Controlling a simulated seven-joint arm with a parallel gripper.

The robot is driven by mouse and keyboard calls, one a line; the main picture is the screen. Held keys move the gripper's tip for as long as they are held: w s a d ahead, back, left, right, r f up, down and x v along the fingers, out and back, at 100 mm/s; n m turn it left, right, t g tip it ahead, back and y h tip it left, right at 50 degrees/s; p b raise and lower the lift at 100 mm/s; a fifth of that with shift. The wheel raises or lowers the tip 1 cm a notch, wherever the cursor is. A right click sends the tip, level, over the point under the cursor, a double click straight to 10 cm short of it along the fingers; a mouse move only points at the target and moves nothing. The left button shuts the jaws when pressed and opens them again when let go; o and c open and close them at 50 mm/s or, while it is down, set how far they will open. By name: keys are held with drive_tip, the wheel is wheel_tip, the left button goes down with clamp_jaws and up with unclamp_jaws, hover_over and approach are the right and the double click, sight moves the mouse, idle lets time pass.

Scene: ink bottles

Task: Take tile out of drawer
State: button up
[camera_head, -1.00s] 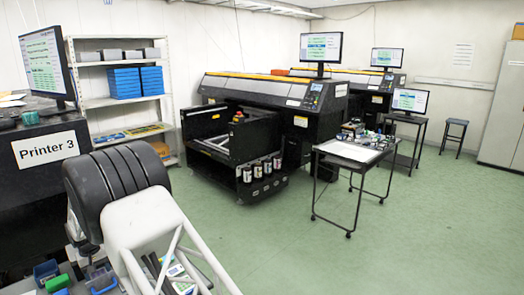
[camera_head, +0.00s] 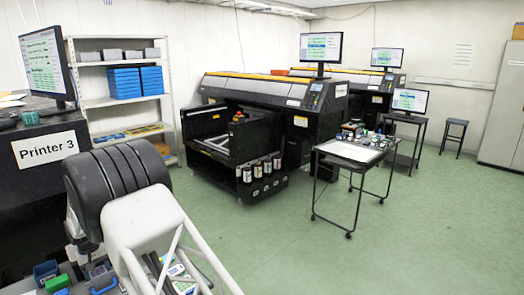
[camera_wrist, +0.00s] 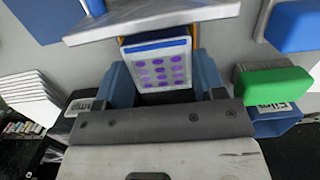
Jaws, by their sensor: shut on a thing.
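In the wrist view, a white tile (camera_wrist: 158,66) with rows of purple dots and a blue band along its upper edge sits between the two blue fingers of my gripper (camera_wrist: 162,80). My gripper is shut on it. A pale grey slab-like part (camera_wrist: 150,17) crosses the top of the view, just beyond the tile's upper edge. I cannot tell whether it is part of the drawer, or whether the tile is clear of it. In the head view my own arm covers the lower left, and neither the gripper nor the tile can be made out.
In the wrist view, a green block (camera_wrist: 272,87) is close on the right, with a blue bin (camera_wrist: 278,122) below it. A blue block (camera_wrist: 295,25) is at upper right. A stack of white sheets (camera_wrist: 30,92) is on the left. The green floor (camera_head: 420,230) is open.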

drive_tip(key=shift+r, duration=4.05)
